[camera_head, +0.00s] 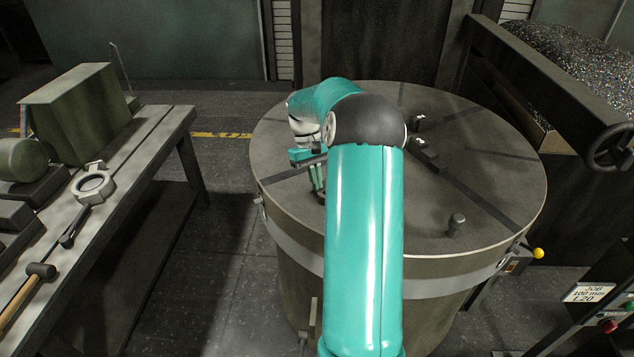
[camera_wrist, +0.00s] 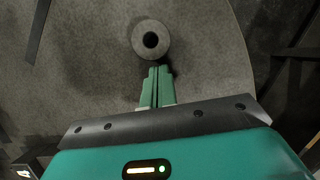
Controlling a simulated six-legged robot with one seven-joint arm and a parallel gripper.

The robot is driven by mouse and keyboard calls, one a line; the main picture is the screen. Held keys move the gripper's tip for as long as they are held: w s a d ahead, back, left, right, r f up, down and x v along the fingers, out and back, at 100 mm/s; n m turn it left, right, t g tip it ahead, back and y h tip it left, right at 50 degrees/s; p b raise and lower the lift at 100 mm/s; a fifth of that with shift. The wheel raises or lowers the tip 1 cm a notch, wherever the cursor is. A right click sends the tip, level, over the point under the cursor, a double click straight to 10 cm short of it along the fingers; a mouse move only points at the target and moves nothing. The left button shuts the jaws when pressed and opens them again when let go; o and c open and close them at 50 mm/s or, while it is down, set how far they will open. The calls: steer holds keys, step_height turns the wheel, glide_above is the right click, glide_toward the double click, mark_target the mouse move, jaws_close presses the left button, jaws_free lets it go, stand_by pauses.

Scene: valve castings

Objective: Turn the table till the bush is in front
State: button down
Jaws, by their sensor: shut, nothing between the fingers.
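The round grey table (camera_head: 490,180) stands in the middle of the head view, with dark radial strips across its top. A grey ring with a dark hole, which looks like the bush (camera_wrist: 137,41), is on the table top in the wrist view. I cannot make it out in the head view, where my arm covers part of the table. My gripper (camera_head: 318,193) is low over the left part of the table. In the wrist view my gripper (camera_wrist: 158,70) has its fingers together and empty, tips just short of the ring; I cannot tell whether they touch.
A dark peg (camera_head: 456,223) stands on the table's right front, and small dark blocks (camera_head: 426,153) lie behind it. A yellow knob (camera_head: 538,253) sticks out at the right rim. A workbench (camera_head: 150,150) with tools is left; a bin of chips (camera_head: 580,55) is back right.

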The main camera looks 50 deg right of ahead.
steer(key=shift+s+a, duration=0.2)
steer(key=shift+s, duration=0.05)
steer(key=shift+s, duration=0.1)
